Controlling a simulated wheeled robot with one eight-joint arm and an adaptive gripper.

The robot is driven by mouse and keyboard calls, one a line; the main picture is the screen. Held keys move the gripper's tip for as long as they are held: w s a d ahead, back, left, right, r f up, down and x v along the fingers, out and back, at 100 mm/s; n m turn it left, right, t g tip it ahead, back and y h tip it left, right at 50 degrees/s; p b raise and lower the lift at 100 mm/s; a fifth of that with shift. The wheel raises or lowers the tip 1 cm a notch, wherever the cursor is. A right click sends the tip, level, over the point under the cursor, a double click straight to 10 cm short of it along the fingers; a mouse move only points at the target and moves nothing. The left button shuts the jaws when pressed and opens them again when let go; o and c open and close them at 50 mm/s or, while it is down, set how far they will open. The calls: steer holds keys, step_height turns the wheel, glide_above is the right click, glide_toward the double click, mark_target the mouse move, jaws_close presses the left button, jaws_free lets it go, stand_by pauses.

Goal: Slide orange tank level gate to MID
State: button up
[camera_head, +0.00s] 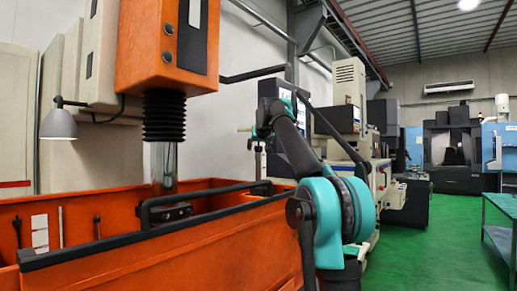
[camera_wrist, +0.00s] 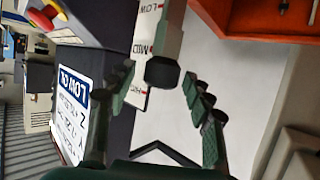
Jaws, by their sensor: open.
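The orange tank (camera_head: 200,245) fills the lower left of the head view, with a black bar handle (camera_head: 205,200) on its rim. In the wrist view an orange part (camera_wrist: 275,20) shows at the top right. My gripper (camera_wrist: 159,74) is open there. A dark knob (camera_wrist: 162,73) on a grey-green bar (camera_wrist: 169,30) appears between its fingers, with gaps on both sides. The fingertips are not clear in the head view.
An orange machine head (camera_head: 165,50) with black bellows hangs over the tank. A grey lamp (camera_head: 59,123) is at the left. Green floor (camera_head: 430,250) is free at the right, by a green table (camera_head: 500,208). A blue-and-white sign (camera_wrist: 72,115) is left of my gripper.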

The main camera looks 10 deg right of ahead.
steer(key=v, duration=1.1)
steer(key=shift+s, duration=0.25)
steer(key=shift+r, duration=0.1)
